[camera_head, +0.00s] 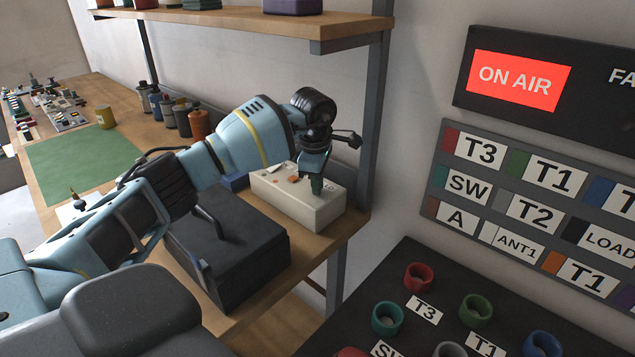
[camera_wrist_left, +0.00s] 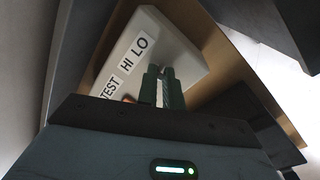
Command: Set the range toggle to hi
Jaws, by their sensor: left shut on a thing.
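The white control box (camera_head: 308,212) stands at the right end of the wooden bench. It also shows in the left wrist view (camera_wrist_left: 182,54), with labels TEST (camera_wrist_left: 110,88), HI (camera_wrist_left: 127,65) and LO (camera_wrist_left: 146,40). My left gripper (camera_head: 317,187) points down onto the right part of the box's top. In the left wrist view its green fingers (camera_wrist_left: 161,74) are close together beside the HI and LO labels. They are shut on the range toggle, which they hide, so its setting cannot be read. My right gripper is not in view.
A black box (camera_head: 232,250) stands just in front of the white box, under my left arm. A grey shelf post (camera_head: 369,110) rises close behind my gripper. A dark panel with coloured rings (camera_head: 418,277) is at the lower right. A green mat (camera_head: 85,158) lies at left.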

